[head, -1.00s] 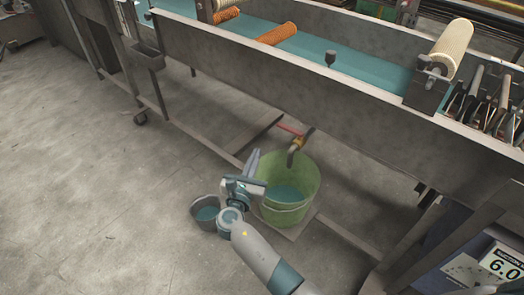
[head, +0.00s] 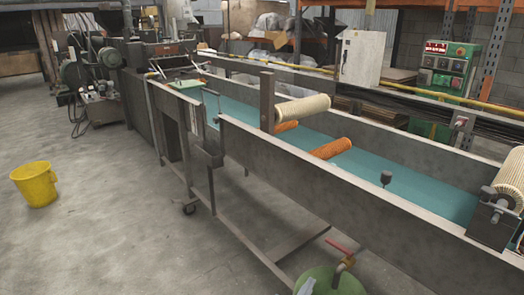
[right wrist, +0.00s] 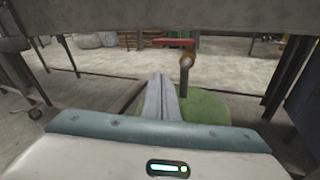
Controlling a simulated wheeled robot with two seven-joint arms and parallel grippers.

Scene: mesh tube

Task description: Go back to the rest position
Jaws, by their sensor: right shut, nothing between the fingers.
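My left gripper is in neither view.
A yellow bucket (head: 35,184) stands on open floor at left.

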